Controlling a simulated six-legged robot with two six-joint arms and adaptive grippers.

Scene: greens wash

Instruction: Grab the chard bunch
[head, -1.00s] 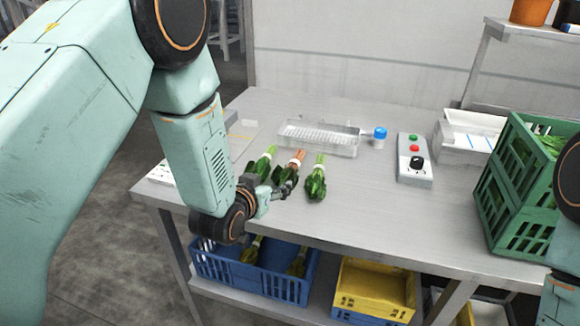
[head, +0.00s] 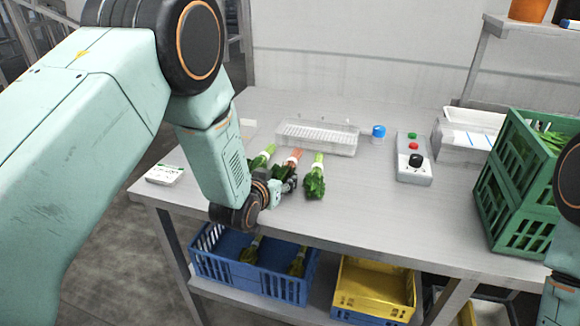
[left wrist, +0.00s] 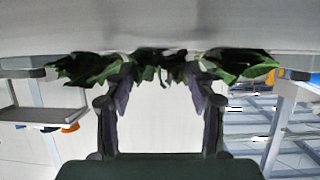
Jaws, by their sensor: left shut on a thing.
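The chard bunch (head: 293,158), with orange-red stems and dark green leaves, lies on the metal table between two green-stemmed bunches. My left gripper (head: 289,183) is at its leafy near end and shut on it; the fingers hide part of the leaves. In the left wrist view the chard leaves (left wrist: 160,62) show between the two fingers of the left gripper (left wrist: 160,80), with a leafy bunch on each side. The chard still lies at table level. My right gripper is not in view.
Green-stemmed bunches lie close at left (head: 262,157) and right (head: 316,178) of the chard. Behind are a clear tray (head: 318,150) and a blue-capped jar (head: 379,131). A control box (head: 413,165) and green crate (head: 505,200) stand right. A blue crate (head: 265,284) sits below.

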